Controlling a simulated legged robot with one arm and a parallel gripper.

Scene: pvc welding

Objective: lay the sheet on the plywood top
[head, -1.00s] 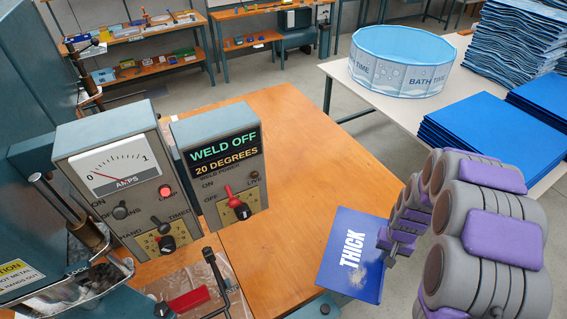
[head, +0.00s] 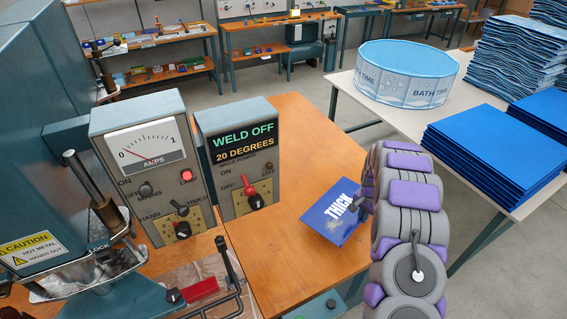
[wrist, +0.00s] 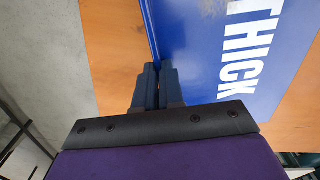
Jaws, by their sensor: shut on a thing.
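The blue sheet marked THICK (head: 328,212) is at the right part of the orange plywood top (head: 290,130) in the head view. My gripper (wrist: 157,72) is shut on the sheet's edge in the wrist view, where the blue sheet (wrist: 205,50) fills the upper middle with orange wood around it. In the head view my arm hides the fingertips. I cannot tell whether the sheet touches the wood or is held just above it.
The welding machine with its weld panel (head: 240,160) and amps panel (head: 150,165) stands at the left. A white table (head: 480,150) at the right bears stacks of blue sheets (head: 495,145) and a round Bath Time pool (head: 405,75). The wood's middle is clear.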

